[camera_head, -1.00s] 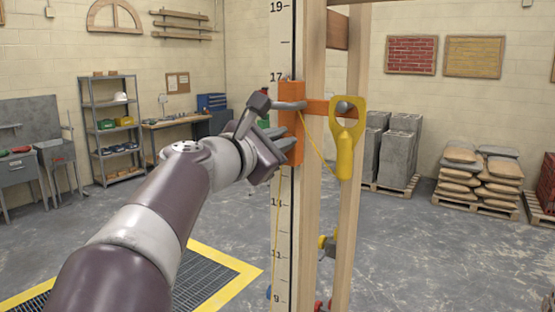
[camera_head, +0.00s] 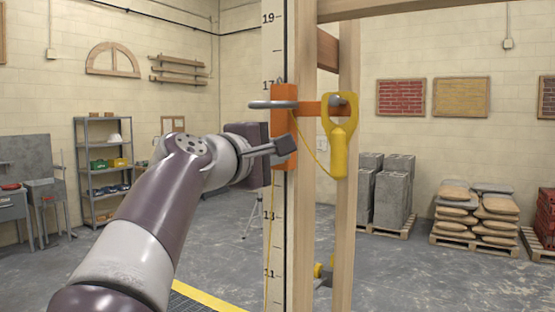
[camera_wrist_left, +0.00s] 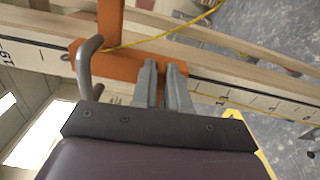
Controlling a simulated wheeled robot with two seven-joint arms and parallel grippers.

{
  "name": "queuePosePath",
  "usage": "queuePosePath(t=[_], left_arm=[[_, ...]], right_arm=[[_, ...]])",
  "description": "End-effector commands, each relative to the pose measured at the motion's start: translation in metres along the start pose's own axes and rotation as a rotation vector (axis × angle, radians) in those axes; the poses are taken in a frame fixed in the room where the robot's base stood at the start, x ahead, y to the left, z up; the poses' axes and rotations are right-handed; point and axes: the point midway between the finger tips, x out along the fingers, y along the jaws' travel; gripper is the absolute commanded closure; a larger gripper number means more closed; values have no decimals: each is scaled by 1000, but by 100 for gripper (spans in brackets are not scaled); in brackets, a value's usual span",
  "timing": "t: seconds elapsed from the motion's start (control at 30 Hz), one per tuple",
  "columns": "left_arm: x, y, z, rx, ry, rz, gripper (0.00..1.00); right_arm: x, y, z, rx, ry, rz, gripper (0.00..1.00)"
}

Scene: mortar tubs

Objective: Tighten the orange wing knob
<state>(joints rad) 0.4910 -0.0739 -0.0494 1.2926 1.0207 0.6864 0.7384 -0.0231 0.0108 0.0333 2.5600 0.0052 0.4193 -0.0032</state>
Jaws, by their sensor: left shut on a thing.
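An orange clamp bracket (camera_head: 283,96) sits on the numbered measuring pole (camera_head: 274,55), just below the 17 mark. A grey bar handle (camera_head: 272,104) sticks out from its upper part. My left gripper (camera_head: 287,147) is at the bracket's lower part, with its fingers pointing at it. In the left wrist view the two grey fingers (camera_wrist_left: 165,68) are close together against the orange bracket (camera_wrist_left: 132,64). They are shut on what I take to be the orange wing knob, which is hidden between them. My right gripper is not in view.
A yellow cord (camera_head: 313,150) runs close to the bracket. Pallets with grey blocks (camera_head: 392,197) and sacks (camera_head: 478,212) stand far behind. The grey floor between is clear.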

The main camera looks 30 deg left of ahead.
Motion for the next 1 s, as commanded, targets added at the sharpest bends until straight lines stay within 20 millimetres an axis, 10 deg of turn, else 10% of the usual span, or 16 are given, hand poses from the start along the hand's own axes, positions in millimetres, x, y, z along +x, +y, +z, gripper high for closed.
queuePosePath(t=[0.73, 0.83, 1.0], left_arm=[[-2, 4, 0, 90, 7, 13, 100], [-2, 4, 0, 90, 7, 13, 60], [-1, 2, 0, 87, 4, 8, 55]], right_arm=[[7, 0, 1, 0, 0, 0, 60], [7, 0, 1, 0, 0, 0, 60], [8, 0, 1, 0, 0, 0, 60]])
